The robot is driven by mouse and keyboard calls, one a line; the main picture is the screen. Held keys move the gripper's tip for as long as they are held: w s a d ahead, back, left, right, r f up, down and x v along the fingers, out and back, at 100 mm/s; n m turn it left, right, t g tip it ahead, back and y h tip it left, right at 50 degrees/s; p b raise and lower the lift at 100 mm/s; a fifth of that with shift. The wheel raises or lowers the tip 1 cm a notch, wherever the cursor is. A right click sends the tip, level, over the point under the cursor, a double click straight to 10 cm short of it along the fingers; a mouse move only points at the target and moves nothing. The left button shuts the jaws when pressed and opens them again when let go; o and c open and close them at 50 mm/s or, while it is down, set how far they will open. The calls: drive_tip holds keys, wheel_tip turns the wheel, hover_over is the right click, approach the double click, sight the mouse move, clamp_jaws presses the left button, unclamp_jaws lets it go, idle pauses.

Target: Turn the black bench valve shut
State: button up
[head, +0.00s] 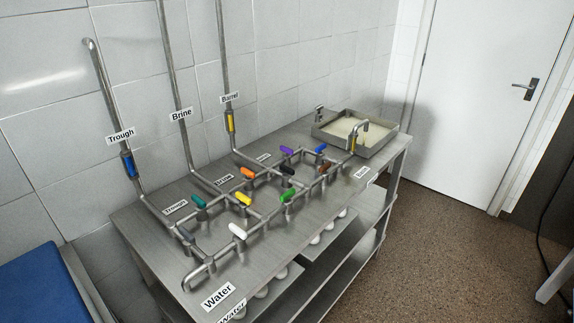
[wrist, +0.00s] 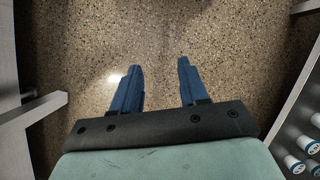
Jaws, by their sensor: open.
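The black valve handle (head: 287,170) sits on the pipework in the middle of the steel bench (head: 262,262), in the head view. It lies among other coloured handles, between the orange handle (head: 247,172) and the brown handle (head: 325,167). Its exact angle to its pipe is too small to tell. My gripper (wrist: 158,66) shows only in the wrist view, with its two blue fingers apart and nothing between them. It points down over the speckled floor, away from the valve, which is not in the wrist view.
Teal (head: 199,201), yellow (head: 243,197), white (head: 237,230), green (head: 288,196), purple (head: 286,149) and blue (head: 320,148) handles crowd the pipes. Upright pipes rise along the tiled wall. A filled basin (head: 350,130) stands at the far end. The floor (head: 440,250) right of the bench is open.

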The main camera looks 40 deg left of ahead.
drive_tip(key=w+a+r+n+t, duration=0.1)
drive_tip(key=w+a+r, duration=0.25)
drive_tip(key=w, duration=0.25)
drive_tip(key=w+a+r+n+t, duration=0.1)
drive_tip(key=w+a+r+n, duration=0.15)
drive_tip(key=w+a, duration=0.35)
drive_tip(key=w+a+r+n+t, duration=0.1)
drive_tip(key=w+a+r+n, duration=0.1)
drive_tip(key=w+a+r, duration=0.6)
drive_tip(key=w+a+r+n+t, duration=0.15)
drive_tip(key=w+a+r, duration=0.25)
drive_tip(key=a+r, duration=0.6)
drive_tip(key=w+a+r+n+t, duration=0.1)
drive_tip(key=w+a+r+n, duration=0.1)
drive_tip(key=w+a+r, duration=0.75)
drive_tip(key=s+a+r+n, duration=0.2)
drive_tip(key=a+r, duration=0.5)
drive_tip(key=r, duration=0.6)
wheel_tip(320, 180, up, 17)
drive_tip(key=n+g+y, duration=0.1)
drive_tip(key=n, duration=0.1)
hover_over(287, 167)
wheel_tip(287, 167, down, 13)
drive_tip(key=shift+r, duration=0.1)
drive_tip(key=shift+c, duration=0.2)
